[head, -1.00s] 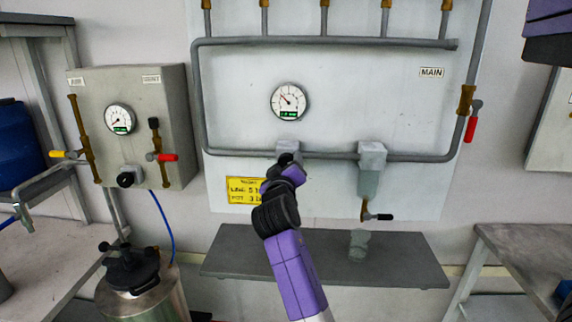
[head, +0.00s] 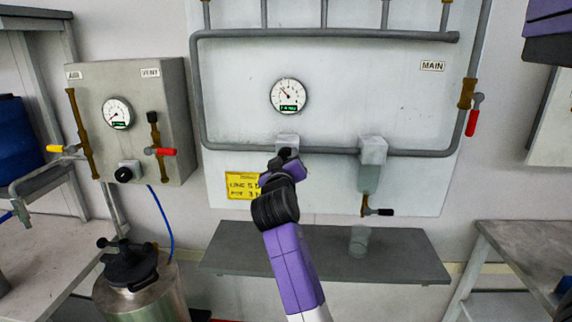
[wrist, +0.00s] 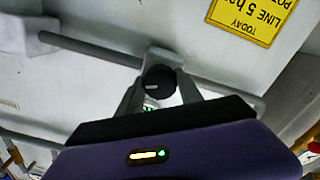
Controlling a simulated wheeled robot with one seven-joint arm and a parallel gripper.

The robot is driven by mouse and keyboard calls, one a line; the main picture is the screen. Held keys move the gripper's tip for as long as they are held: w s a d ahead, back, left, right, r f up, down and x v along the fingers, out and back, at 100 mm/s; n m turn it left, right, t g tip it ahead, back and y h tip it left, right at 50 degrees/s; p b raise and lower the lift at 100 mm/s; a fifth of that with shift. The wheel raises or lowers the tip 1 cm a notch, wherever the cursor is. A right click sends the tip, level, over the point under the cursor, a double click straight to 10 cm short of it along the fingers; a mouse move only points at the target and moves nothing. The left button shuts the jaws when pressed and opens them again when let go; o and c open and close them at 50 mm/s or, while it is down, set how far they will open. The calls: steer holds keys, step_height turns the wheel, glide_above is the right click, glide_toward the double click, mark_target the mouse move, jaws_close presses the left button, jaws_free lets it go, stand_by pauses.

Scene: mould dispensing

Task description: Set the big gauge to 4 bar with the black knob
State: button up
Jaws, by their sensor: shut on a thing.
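The big gauge (head: 288,96) is a round white dial on the main panel, with a dark needle pointing to the upper left and a green digital readout too small to read surely. Below it, a pale regulator block (head: 287,141) sits on the grey pipe. The black knob (wrist: 158,81) shows in the wrist view with a pale mark on its face. My gripper (wrist: 160,92) is shut on the knob, one finger on each side. In the head view my gripper (head: 286,158) covers most of the knob.
A yellow note (head: 241,186) is partly behind my arm. Left is a box with a smaller gauge (head: 117,113), its own black knob (head: 124,174) and a red-handled valve (head: 161,151). A grey shelf (head: 400,262) lies below.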

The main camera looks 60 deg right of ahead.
steer(key=shift+f+m+b, duration=0.1)
steer(key=shift+m+b, duration=2.55)
steer(key=shift+m, duration=0.05)
steer(key=o, duration=1.4)
